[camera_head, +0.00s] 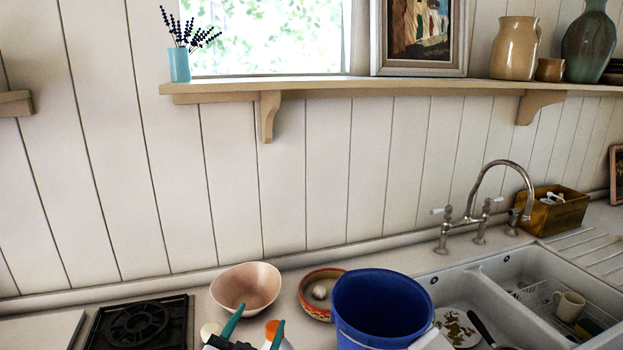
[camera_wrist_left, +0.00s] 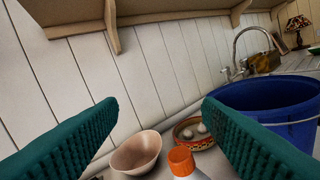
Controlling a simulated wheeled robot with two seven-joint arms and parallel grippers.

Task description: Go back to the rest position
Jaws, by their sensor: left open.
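My left gripper (camera_head: 255,328) shows at the bottom edge of the head view, with two teal fingertips spread apart. In the left wrist view the ribbed teal fingers (camera_wrist_left: 160,108) stand wide open with nothing gripped between them. A bottle with an orange cap (camera_head: 274,330) is close to the fingers in the head view; its cap (camera_wrist_left: 181,160) shows low between them in the wrist view. My right gripper is not seen.
A pink bowl (camera_head: 246,288), a patterned dish (camera_head: 318,304) and a blue bucket (camera_head: 384,305) crowd the counter. A black hob (camera_head: 140,325) is at left, a white sink (camera_head: 520,262) with a tap (camera_head: 478,217) at right. A shelf (camera_head: 350,88) runs above.

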